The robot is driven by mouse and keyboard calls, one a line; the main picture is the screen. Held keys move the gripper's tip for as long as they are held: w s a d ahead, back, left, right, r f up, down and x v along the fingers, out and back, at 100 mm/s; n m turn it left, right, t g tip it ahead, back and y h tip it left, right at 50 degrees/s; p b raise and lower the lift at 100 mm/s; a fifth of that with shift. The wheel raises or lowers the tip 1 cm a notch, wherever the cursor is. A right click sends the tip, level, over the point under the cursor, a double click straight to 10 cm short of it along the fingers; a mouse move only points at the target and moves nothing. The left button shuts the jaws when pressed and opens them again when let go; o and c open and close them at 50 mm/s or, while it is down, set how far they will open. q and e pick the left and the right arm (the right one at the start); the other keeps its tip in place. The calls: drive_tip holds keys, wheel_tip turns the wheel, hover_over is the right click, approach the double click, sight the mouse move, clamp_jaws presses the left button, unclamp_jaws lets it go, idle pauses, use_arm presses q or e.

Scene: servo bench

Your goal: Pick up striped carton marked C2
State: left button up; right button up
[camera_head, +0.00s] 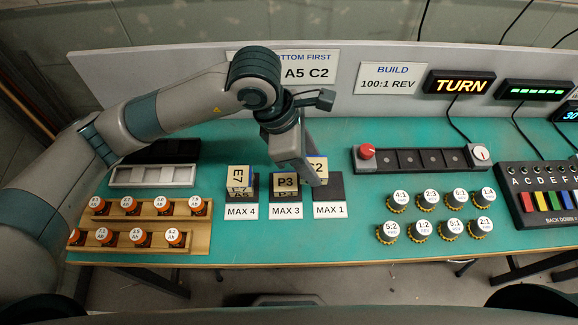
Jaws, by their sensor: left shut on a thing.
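The carton marked C2 (318,166) is a pale box with a blue edge, partly hidden behind my left gripper's finger. My left gripper (308,178) comes down from above and is shut on the C2 carton, over the dark pad labelled MAX 1 (330,210). I cannot tell whether the carton touches the pad. A carton marked P3 (286,182) sits just left, at the MAX 3 pad. A carton marked E7 (238,174) is on top of another carton at the MAX 4 pad. My right gripper is not in view.
Wooden racks (205,238) with several orange-capped pieces stand at the left. Several round gears (424,228) lie right of the pads, below a dark rail (410,160) with a red knob. A keyed panel (545,195) stands far right. The bench front between pads and gears is clear.

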use_arm(q)
drive_tip(key=s+d+r+b, duration=0.1)
drive_tip(key=s+d+r, duration=0.1)
drive_tip(key=d, duration=0.3)
drive_tip(key=shift+r+b, duration=0.3)
drive_tip(key=shift+r, duration=0.3)
drive_tip(key=shift+a, duration=0.1)
